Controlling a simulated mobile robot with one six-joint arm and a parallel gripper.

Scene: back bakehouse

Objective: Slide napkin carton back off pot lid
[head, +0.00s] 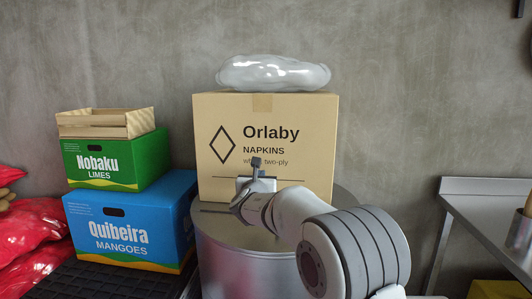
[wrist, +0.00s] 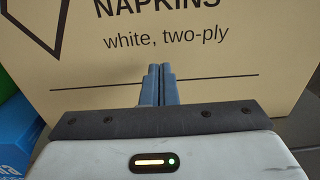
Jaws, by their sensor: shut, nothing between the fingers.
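The napkin carton (head: 265,120) is a tan cardboard box marked Orlaby Napkins. It stands upright on the round metal pot lid (head: 225,228), with part of the lid bare in front of it. The carton's printed front face fills much of the wrist view (wrist: 180,68). My gripper (wrist: 160,68) is shut and empty, its fingers pointing at the lower part of that face. I cannot tell whether the fingertips touch it. In the head view my gripper (head: 257,178) is in front of the carton's lower middle, and my arm hides part of the lid.
A clear plastic bag (head: 273,72) lies on top of the carton. At left, a green limes box (head: 112,160) sits on a blue mangoes box (head: 128,225), with a wooden crate (head: 105,123) on top. Red sacks (head: 30,235) lie far left. A metal table (head: 487,205) stands right.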

